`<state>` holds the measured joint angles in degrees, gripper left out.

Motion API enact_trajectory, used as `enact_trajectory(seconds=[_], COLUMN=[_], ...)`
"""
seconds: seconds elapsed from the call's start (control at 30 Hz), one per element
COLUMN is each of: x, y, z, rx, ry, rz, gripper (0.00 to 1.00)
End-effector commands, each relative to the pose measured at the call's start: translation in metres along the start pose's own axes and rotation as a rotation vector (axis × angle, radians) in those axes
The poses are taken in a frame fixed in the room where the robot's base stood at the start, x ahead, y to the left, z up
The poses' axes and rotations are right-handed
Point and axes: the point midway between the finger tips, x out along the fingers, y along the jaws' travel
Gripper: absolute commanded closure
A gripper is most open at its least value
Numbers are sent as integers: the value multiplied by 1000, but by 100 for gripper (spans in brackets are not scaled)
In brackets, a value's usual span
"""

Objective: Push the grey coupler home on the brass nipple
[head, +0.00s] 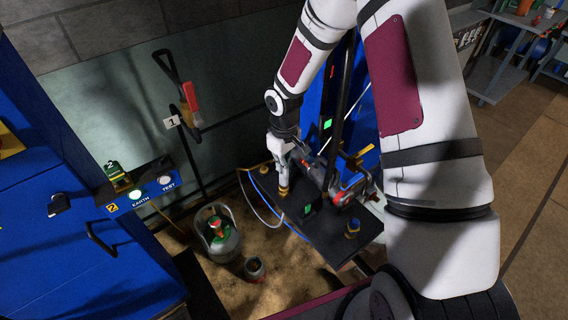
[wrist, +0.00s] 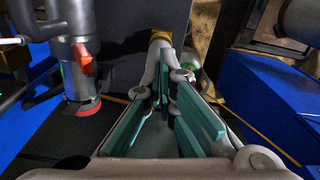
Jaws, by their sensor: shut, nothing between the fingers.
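My gripper (head: 284,178) points down over the left part of a black bench top, its fingers shut and empty. In the wrist view its fingers (wrist: 163,62) converge beside a brass-coloured fitting (wrist: 160,36), partly hidden behind them. In the head view a brass-coloured piece (head: 283,191) shows right under the fingertips; I cannot tell whether they touch it. Another brass-coloured fitting (head: 352,229) stands at the right of the bench. I cannot pick out the grey coupler for sure, nor tell how it sits on the nipple.
A grey valve assembly with red parts (head: 338,190) stands close to the right of my gripper; it also shows in the wrist view (wrist: 78,65). Blue and pale hoses (head: 262,212) curve at the bench's left. A gas cylinder (head: 220,240) stands on the floor, left of the bench.

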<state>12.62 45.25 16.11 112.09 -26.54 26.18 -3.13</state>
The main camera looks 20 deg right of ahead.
Motion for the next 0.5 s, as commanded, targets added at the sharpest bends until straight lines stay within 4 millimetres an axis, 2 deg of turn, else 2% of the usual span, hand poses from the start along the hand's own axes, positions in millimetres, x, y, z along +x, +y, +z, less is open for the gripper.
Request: enact_trajectory(seconds=[0.5], x=[4], y=[0], z=[0], rx=[0], ry=[-1], rz=[0], gripper=[100])
